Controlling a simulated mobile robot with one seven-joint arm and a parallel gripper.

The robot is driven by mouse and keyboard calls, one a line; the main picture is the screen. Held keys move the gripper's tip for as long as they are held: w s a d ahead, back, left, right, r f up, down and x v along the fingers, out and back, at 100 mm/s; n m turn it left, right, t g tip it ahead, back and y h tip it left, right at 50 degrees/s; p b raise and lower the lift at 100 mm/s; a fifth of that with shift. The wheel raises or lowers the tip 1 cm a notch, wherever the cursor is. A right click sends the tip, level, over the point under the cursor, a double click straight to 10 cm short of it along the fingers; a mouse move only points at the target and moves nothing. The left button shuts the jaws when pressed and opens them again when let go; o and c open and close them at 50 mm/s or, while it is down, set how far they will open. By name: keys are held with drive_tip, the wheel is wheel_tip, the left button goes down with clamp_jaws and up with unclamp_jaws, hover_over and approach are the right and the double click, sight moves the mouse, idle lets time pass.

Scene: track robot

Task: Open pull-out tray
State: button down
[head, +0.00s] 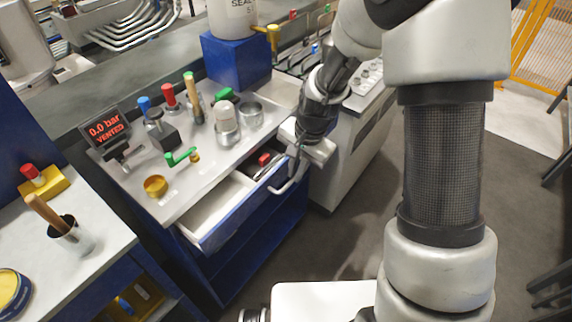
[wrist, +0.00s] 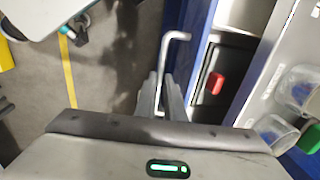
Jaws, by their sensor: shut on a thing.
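The pull-out tray (head: 214,208) stands partly out of the blue cabinet (head: 232,270) in the head view. Its inside is white, its front edge is blue, and a dark insert with a red item lies at its right end. My gripper (head: 298,168) is at the right end of the tray's front, shut on the grey bar handle (head: 287,187). In the wrist view the fingers (wrist: 171,100) are close together around the handle (wrist: 177,37), whose bent end sticks out beyond them. The exact contact is partly hidden by the fingers.
The worktop above carries a "0.0 bar VENTED" display (head: 106,132), a silver canister (head: 227,128), a yellow cup (head: 155,186) and coloured valves. A side bench (head: 95,240) stands at the left. The floor (head: 330,235) before the tray is clear.

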drive_tip(key=s+d, duration=0.5)
drive_tip(key=d, duration=0.1)
drive_tip(key=shift+d+b, duration=0.2)
drive_tip(key=shift+b, duration=0.2)
drive_tip(key=c, duration=1.8)
unclamp_jaws()
drive_tip(key=shift+c, duration=0.2)
drive_tip(key=shift+r, duration=0.15)
wheel_tip(320, 180, up, 17)
drive_tip(key=s+d+p, duration=0.2)
drive_tip(key=p, duration=0.1)
drive_tip(key=shift+d+p, duration=0.3)
